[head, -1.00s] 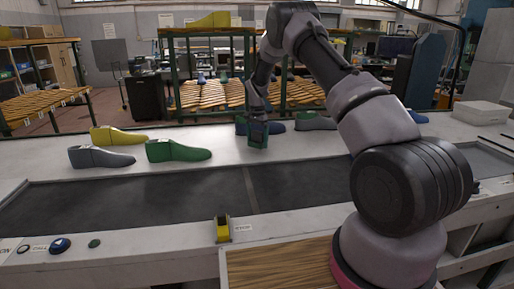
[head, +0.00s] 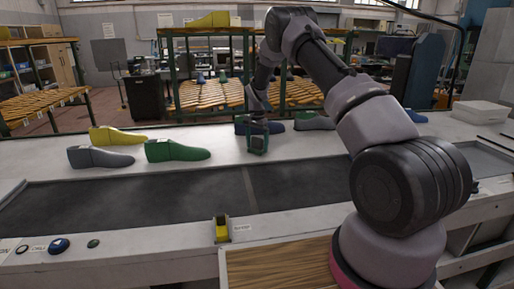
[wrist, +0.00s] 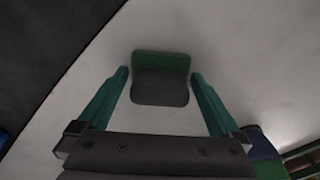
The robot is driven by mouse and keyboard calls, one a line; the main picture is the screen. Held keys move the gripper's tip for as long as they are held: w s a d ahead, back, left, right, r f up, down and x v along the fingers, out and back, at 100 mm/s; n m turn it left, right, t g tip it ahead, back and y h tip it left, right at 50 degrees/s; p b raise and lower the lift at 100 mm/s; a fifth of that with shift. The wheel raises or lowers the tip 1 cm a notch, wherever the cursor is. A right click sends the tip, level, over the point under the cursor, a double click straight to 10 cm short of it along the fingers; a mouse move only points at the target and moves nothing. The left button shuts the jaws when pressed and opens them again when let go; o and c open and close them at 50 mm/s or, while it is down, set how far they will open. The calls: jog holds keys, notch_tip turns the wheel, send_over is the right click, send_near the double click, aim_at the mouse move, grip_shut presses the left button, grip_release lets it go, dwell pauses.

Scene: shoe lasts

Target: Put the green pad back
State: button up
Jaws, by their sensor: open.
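The green pad (wrist: 162,62) shows in the wrist view as a small block, green at its far end and dark grey nearer me. It lies over the pale table top, between and slightly beyond the tips of my gripper (wrist: 160,76). The two teal fingers are open, with a gap on each side of the pad. In the head view my gripper (head: 258,144) hangs low over the white table strip, in front of a blue shoe last (head: 242,126). The pad cannot be told apart from the green fingers there.
A green last (head: 178,151), a grey last (head: 98,157) and a yellow last (head: 118,136) stand to the left. A dark belt (head: 130,195) runs in front. The white strip between the green last and my gripper is clear.

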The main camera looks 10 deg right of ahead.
aim_at(257, 138)
notch_tip(257, 138, up, 11)
jog(key=shift+f, duration=0.2)
jog(key=s+d+r+n+t+y, duration=0.1)
jog(key=s+d+r+t, duration=0.1)
jog(key=s+r, duration=0.85)
jog(key=s+d+r+n+t+y, duration=0.15)
jog(key=s+r, duration=0.55)
jog(key=r, duration=0.7)
jog(key=s+d+r+n+t, duration=0.1)
jog(key=s+t, duration=0.1)
jog(key=s, duration=1.1)
jog(key=s+d+r+n+t, duration=0.1)
jog(key=s+r, duration=0.1)
jog(key=s, duration=1.1)
jog(key=shift+s+d+r+t, duration=0.15)
jog(key=shift+s+d+t, duration=0.05)
jog(key=shift+s+t, duration=0.15)
jog(key=shift+h, duration=0.25)
